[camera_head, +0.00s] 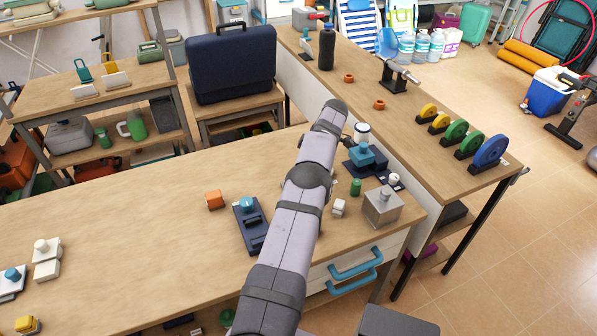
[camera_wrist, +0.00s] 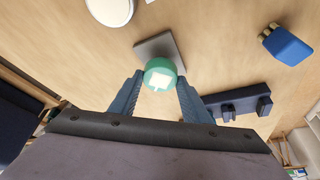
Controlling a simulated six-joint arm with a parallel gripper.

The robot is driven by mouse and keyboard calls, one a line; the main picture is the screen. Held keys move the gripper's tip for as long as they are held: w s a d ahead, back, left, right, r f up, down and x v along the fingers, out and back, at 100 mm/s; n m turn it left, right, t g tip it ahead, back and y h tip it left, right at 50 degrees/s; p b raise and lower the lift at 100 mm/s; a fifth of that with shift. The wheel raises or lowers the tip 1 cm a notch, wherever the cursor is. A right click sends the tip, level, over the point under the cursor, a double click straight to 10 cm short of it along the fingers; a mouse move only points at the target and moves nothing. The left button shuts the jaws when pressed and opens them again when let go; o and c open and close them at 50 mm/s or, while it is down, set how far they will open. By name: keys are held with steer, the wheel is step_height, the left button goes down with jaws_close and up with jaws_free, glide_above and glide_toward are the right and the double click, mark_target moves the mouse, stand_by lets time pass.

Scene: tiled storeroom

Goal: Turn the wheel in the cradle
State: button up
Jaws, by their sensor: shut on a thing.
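In the wrist view, my gripper (camera_wrist: 160,84) has its two blue fingers closed on opposite sides of a teal-green round piece (camera_wrist: 161,71) with a white square on its top. A grey square plate (camera_wrist: 152,46) shows just beyond that piece. A dark navy block with two uprights (camera_wrist: 236,106) lies right of the fingers. In the head view, my arm reaches over the bench and my gripper cannot be made out. A navy holder with a teal knob (camera_head: 249,228) lies left of the arm. I cannot tell which piece is the wheel or whether it sits in a cradle.
The bench's left middle is clear.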

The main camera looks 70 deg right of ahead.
steer(key=shift+s, duration=0.1)
steer(key=o, duration=1)
steer(key=shift+o, duration=0.2)
steer(key=shift+s+d+r, duration=0.1)
steer(key=shift+s+r, duration=0.05)
steer(key=shift+r, duration=0.3)
steer(key=p+v, duration=0.3)
steer(key=v, duration=0.3)
steer(key=shift+p, duration=0.3)
steer(key=shift+s+r, duration=0.1)
steer(key=shift+r, duration=0.05)
